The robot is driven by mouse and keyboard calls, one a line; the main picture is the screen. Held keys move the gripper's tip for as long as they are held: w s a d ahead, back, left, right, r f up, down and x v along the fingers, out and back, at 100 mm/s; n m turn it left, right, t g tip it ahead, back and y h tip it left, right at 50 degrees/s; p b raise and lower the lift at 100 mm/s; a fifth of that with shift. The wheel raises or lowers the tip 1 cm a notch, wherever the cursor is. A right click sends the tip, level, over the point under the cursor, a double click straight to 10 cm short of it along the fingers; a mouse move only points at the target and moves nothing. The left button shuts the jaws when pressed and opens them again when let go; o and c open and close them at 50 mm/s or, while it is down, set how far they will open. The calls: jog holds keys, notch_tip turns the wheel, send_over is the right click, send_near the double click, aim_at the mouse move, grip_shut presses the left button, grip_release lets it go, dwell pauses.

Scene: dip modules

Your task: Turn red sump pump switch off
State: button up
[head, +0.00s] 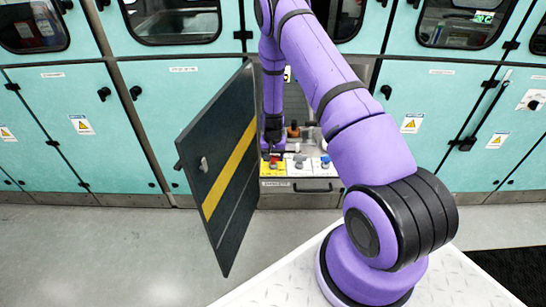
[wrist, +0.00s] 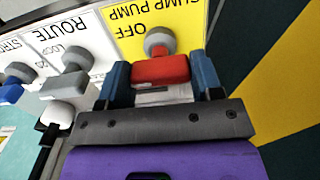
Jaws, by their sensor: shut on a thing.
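The red sump pump switch (wrist: 160,70) is a red handle on a round grey knob, in front of a yellow label (wrist: 125,35) that reads SUMP PUMP and OFF upside down in the wrist view. My gripper (wrist: 158,76) has its blue fingers on both sides of the red handle and is shut on it. In the head view the small yellow panel (head: 272,169) shows low in the open bay, with my gripper just above it. The handle's exact angle is hard to tell.
A grey switch (wrist: 66,84) on a white ROUTE label and a blue-handled switch (wrist: 12,91) stand beside it. An open dark door (head: 222,165) with a yellow stripe hangs close to my arm. Teal cabinets line the wall; grey floor (head: 100,250) is clear.

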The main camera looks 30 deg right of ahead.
jog(key=o, duration=0.9)
notch_tip(320, 180, up, 11)
jog(key=shift+f, duration=0.1)
dwell(0.4)
jog(key=s+a+r+n+t, duration=0.1)
jog(key=s+a+r, duration=0.2)
jog(key=r, duration=0.8)
jog(key=s+a+r+n+t, duration=0.1)
jog(key=s+a+r, duration=0.2)
jog(key=r, duration=0.7)
jog(key=s+a+r+n+t, duration=0.1)
jog(key=s+a+r, duration=0.25)
jog(key=r, duration=0.75)
jog(key=s+a+r+n, duration=0.1)
jog(key=s+r, duration=0.3)
jog(key=s, duration=0.4)
jog(key=s+a+r+n+t, duration=0.1)
jog(key=s+a+r, duration=0.2)
jog(key=s, duration=0.5)
jog(key=s+a+r+n+t, duration=0.1)
jog(key=s+a+r+n, duration=0.1)
jog(key=s+r, duration=0.3)
jog(key=shift+s+r, duration=0.15)
jog(key=shift+s, duration=0.85)
jog(key=shift+s+r, duration=0.15)
jog(key=shift+s, duration=0.85)
